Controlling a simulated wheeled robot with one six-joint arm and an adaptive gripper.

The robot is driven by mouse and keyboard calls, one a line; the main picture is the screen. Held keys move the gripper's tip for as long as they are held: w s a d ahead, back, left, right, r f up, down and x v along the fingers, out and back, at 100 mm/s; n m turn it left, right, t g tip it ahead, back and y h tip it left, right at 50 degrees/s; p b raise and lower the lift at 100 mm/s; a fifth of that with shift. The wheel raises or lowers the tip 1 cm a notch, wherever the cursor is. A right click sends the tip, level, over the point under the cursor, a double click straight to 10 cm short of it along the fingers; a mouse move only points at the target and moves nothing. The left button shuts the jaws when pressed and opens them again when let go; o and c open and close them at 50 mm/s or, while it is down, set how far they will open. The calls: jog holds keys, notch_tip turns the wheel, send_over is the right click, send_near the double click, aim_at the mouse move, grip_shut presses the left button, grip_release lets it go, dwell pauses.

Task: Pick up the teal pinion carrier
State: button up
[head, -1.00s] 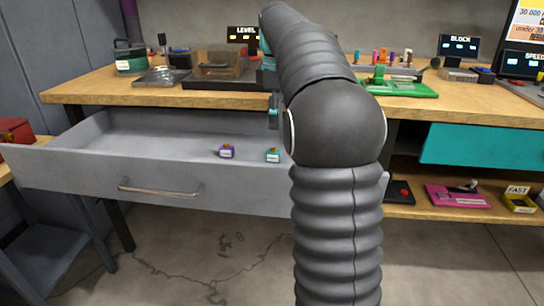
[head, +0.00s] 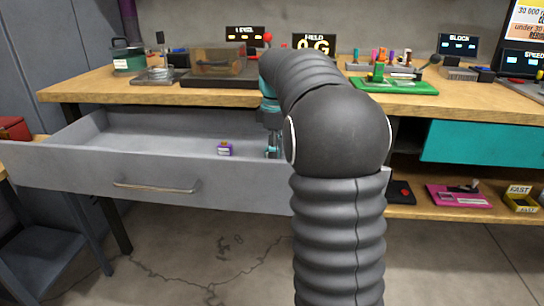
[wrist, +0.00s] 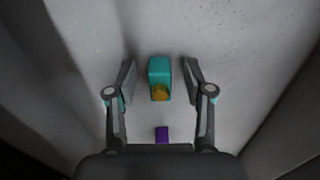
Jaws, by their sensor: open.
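The teal pinion carrier (wrist: 160,70) lies on the drawer floor, a small teal block with an orange-yellow part on it. In the wrist view my gripper (wrist: 159,72) is open, with one finger on each side of the carrier and a gap on both sides. In the head view my gripper (head: 272,153) points down into the open drawer (head: 150,142), and the carrier is hidden there behind the gripper and arm. I cannot tell how far the fingertips are above the drawer floor.
A purple carrier (head: 224,149) lies in the drawer to the left of my gripper; it also shows in the wrist view (wrist: 162,134). The drawer's front wall with a handle (head: 155,188) is near. The wooden bench top (head: 120,86) overhangs behind.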

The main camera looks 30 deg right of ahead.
jog(key=shift+c, duration=0.2)
grip_shut()
jog(key=shift+r, duration=0.1)
